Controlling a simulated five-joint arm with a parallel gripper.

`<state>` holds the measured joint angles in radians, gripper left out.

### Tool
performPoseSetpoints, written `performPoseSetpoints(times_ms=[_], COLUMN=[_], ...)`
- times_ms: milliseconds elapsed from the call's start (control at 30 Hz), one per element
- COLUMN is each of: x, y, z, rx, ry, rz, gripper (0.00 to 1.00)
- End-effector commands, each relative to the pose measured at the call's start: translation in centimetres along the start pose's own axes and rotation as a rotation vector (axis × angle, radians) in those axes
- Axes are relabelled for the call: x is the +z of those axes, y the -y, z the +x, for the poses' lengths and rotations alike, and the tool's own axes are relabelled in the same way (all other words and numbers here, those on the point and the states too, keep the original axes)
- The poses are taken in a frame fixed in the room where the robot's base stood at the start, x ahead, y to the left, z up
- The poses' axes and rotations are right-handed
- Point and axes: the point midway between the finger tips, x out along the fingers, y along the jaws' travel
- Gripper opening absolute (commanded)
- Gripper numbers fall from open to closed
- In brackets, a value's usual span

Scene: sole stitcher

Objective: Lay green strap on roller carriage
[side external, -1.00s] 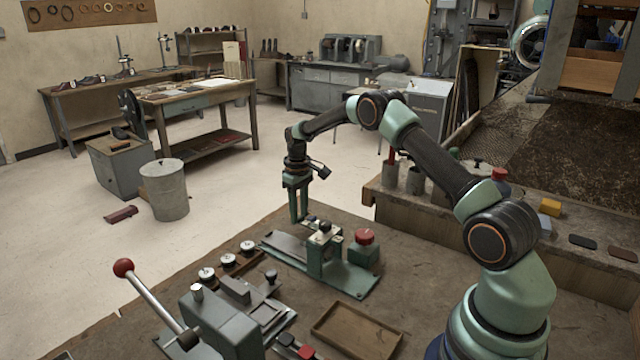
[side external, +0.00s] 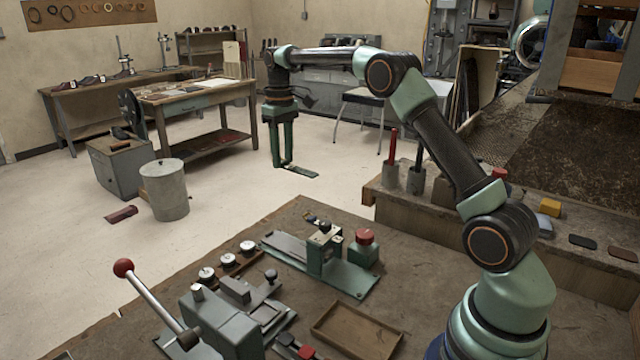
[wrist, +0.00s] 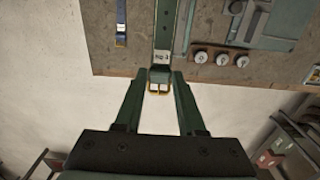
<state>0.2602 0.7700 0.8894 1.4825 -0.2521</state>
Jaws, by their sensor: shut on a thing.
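My gripper (side external: 282,165) is shut on the green strap (side external: 301,172) and holds it in the air, above and beyond the far edge of the bench. In the wrist view the strap (wrist: 163,30) runs away from my fingertips, with a pale label and a yellow buckle at its near end. What looks like the roller carriage (side external: 285,247) is a grey plate on a green base with an upright block, on the bench. Part of it (wrist: 183,35) shows in the wrist view beside the strap. The strap is apart from it.
A blue strap (wrist: 120,22) lies on the bench near the far edge. Several round white-topped pieces (side external: 228,260) sit on a wooden strip. A red knob (side external: 364,236), a lever with a red ball (side external: 123,267) and an empty wooden tray (side external: 357,333) are also there.

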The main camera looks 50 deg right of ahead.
Motion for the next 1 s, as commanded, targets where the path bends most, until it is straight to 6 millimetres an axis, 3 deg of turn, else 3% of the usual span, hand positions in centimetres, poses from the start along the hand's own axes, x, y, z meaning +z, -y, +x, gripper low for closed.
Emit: performPoseSetpoints(times_ms=[100,233,700,833,1000], x=[0.2,0.4,0.5,0.4,0.3], y=[2.5,3.4,3.4,3.4,3.4], z=[-0.5,0.6,11.9,14.0,15.1], rx=[0.000,0.000,-0.001,0.000,0.000], ry=[-0.001,0.003,0.005,0.002,0.000], rz=[-0.008,-0.009,-0.008,-0.008,-0.008], gripper=[0.00,0.00,0.00,0.00,0.00])
